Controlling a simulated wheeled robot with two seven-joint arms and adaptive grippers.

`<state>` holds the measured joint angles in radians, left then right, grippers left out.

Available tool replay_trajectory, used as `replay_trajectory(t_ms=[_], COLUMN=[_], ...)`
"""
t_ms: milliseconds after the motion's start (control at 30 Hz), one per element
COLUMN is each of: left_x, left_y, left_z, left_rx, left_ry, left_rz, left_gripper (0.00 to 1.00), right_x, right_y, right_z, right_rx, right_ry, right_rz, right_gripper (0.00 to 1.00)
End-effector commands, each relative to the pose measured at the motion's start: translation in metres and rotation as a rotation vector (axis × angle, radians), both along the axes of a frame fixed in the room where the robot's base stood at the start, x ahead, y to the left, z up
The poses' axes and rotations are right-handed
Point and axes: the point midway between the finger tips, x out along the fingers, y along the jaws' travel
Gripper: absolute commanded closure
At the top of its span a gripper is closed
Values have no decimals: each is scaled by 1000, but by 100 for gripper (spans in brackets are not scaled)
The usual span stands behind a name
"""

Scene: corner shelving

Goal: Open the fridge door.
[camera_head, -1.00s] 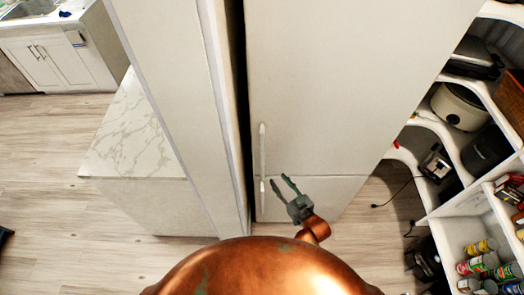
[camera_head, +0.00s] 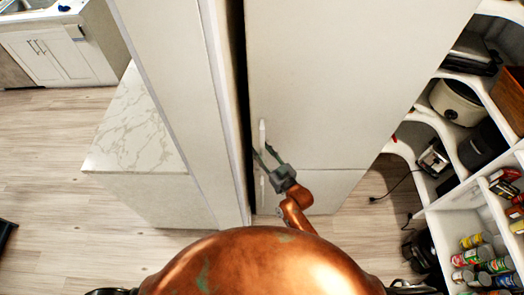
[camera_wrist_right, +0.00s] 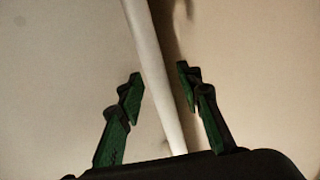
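The white fridge stands at centre in the head view, with a large upper door (camera_head: 350,80) that is shut and a smaller lower door (camera_head: 325,185). A slim pale vertical handle (camera_head: 263,131) is at the upper door's left edge. My right gripper (camera_head: 263,153) is open at the lower part of this handle. In the right wrist view the handle (camera_wrist_right: 155,75) runs between the two green-black fingers of the gripper (camera_wrist_right: 160,85), with a gap visible on each side. My left gripper is not in view.
A tall white panel (camera_head: 175,75) and a marble-topped counter (camera_head: 130,135) stand left of the fridge. White corner shelves (camera_head: 435,125) with appliances and cans are at the right. A cord lies on the floor by the shelves.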

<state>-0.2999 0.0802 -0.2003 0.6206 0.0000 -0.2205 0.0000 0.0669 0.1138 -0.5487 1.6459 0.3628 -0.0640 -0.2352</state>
Motion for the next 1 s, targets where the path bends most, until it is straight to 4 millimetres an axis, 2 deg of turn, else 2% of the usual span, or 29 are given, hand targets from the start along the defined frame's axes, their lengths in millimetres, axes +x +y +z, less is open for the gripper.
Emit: replay_trajectory(t_ms=[167, 667, 1000], left_x=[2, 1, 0], left_y=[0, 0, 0], left_z=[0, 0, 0], left_rx=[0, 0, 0], left_ry=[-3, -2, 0], left_rz=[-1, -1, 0], left_gripper=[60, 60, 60], right_x=[0, 0, 0], right_y=[0, 0, 0], right_z=[0, -1, -1], right_rx=[0, -1, -1], right_ry=[0, 1, 1], right_rz=[0, 0, 0], right_gripper=[67, 100, 100])
